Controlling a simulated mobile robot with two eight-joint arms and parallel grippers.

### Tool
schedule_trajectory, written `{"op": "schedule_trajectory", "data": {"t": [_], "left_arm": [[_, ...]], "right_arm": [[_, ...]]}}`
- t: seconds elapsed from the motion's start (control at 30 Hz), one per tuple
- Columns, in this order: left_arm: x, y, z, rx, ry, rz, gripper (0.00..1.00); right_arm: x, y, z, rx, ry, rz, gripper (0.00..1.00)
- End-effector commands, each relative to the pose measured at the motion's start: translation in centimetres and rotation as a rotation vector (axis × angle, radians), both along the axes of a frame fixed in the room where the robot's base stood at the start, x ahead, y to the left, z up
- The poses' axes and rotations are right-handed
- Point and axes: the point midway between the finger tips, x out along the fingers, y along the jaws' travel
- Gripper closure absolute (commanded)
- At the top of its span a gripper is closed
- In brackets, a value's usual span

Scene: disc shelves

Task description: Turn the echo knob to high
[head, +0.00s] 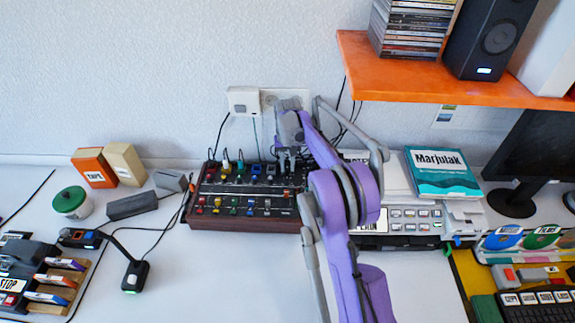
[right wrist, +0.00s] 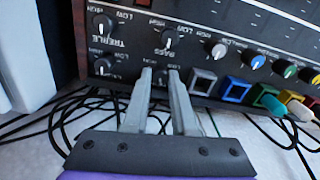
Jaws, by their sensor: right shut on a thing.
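A black sound mixer (head: 245,225) with a wooden frame stands on the desk against the wall. Its panel also shows in the right wrist view (right wrist: 225,22). My right gripper (head: 287,160) reaches down to the mixer's back right part. In the right wrist view, its two grey fingers (right wrist: 160,76) are closed around a small black knob just under the BASS label. That knob's own name and pointer are hidden by the fingers, so I cannot read whether it is the echo knob. Three other black knobs, one at far left (right wrist: 104,65), sit nearby with LOW and HIGH marks.
Coloured plugs (right wrist: 235,89) and black cables are close to the fingers. An orange shelf (head: 440,83) with CDs and a speaker hangs at upper right. A keypad device (head: 405,240) and book (head: 440,172) stand right of the mixer. The front desk is partly clear.

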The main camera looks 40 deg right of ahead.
Motion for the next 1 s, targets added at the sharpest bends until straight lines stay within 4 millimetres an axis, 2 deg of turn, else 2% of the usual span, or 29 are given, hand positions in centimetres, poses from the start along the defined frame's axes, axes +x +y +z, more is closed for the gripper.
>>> {"op": "schedule_trajectory", "data": {"t": [0.43, 1.0], "left_arm": [[-0.03, 0.0, -0.16, 0.0, 0.001, 0.0, 0.5], [-0.15, 0.0, -0.79, 0.0, 0.003, 0.0, 0.5]], "right_arm": [[-0.01, -0.01, 0.01, 0.0, 0.0, -0.092, 1.0], [-0.01, -0.04, 0.02, 0.0, 0.0, -0.56, 1.0]]}}
